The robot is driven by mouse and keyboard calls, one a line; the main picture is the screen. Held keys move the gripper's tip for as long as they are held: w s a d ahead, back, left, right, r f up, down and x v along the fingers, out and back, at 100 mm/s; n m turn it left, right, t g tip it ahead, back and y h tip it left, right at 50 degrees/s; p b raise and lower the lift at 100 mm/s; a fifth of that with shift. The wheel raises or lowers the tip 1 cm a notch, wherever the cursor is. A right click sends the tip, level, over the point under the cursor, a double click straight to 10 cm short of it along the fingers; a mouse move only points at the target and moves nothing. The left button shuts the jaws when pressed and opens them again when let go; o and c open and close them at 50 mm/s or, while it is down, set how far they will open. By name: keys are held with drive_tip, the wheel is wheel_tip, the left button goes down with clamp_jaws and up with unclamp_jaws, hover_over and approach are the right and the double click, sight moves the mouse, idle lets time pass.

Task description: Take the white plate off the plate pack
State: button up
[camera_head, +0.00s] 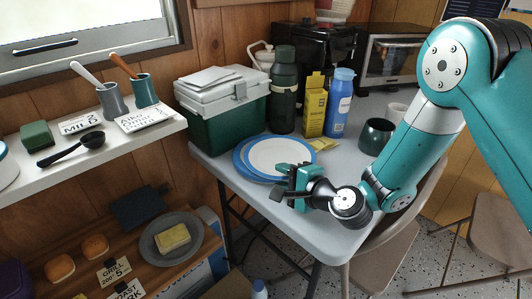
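A white plate (272,150) lies on a slightly larger blue plate (241,160) on the grey table. The blue shows as a rim around the white one, mostly at the left. How many plates lie beneath cannot be told. My gripper (279,181) is at the near right edge of the plates, in front of them in this view. Its two dark fingers appear spread apart with nothing seen held between them. It hides part of the plates' near right rim. Whether it touches the plates cannot be told.
A green cooler (225,118) with a white lid stands behind left of the plates. A dark green flask (283,90), a yellow box (315,105) and a blue bottle (339,103) stand behind them. A dark mug (375,136) is to the right. The table's near corner (318,250) is bare.

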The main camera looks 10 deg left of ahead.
drive_tip(key=shift+w+d, duration=0.15)
drive_tip(key=shift+a, duration=0.2)
drive_tip(key=shift+c, duration=1.2)
drive_tip(key=shift+a, duration=0.15)
clamp_jaws()
